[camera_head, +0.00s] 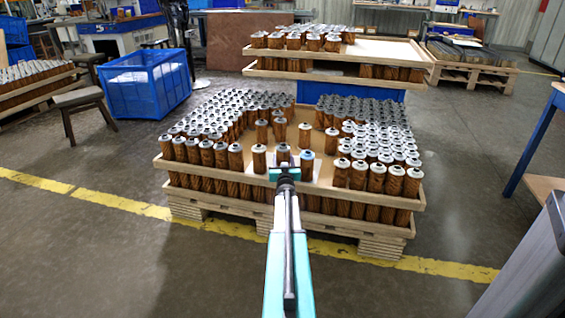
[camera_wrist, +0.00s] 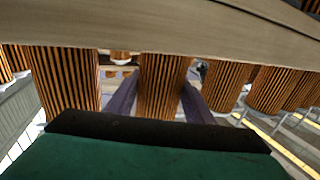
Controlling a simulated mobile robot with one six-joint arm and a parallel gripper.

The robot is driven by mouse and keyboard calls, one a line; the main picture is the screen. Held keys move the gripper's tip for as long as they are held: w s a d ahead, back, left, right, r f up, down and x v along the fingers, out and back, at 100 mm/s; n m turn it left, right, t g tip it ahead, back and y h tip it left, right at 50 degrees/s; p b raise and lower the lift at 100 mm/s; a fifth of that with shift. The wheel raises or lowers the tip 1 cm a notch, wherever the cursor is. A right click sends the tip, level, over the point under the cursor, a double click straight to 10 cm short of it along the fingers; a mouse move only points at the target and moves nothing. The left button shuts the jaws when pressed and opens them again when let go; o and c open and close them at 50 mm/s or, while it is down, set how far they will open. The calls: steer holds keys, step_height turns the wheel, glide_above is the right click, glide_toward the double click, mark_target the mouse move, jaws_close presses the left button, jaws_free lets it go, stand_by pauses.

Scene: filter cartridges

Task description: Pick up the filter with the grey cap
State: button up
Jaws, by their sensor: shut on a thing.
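The filter with the grey cap (camera_head: 284,151) stands upright at the front edge of the top tray in the head view, directly beyond my gripper (camera_head: 284,172). Its body is brown and pleated, and its lower part is hidden by the gripper. In the wrist view, the two fingers of my gripper (camera_wrist: 160,98) are shut on the sides of a pleated filter body (camera_wrist: 163,78). Its cap does not show there. I cannot tell whether it is lifted clear of the tray.
Close neighbours are a filter on the left (camera_head: 259,160) and a pale-blue-capped filter on the right (camera_head: 307,163). Dense rows of filters fill both sides of the wooden tray (camera_head: 330,193). A blue crate (camera_head: 146,90) stands at the back left.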

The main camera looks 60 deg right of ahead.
steer(key=shift+r+p, duration=0.3)
steer(key=shift+r, duration=0.55)
steer(key=s+a+r+p, duration=0.1)
steer(key=s+a+p, duration=0.4)
steer(key=s+a, duration=0.4)
steer(key=shift+s+a, duration=0.2)
steer(key=shift+s, duration=1.8)
steer(key=shift+r, duration=0.1)
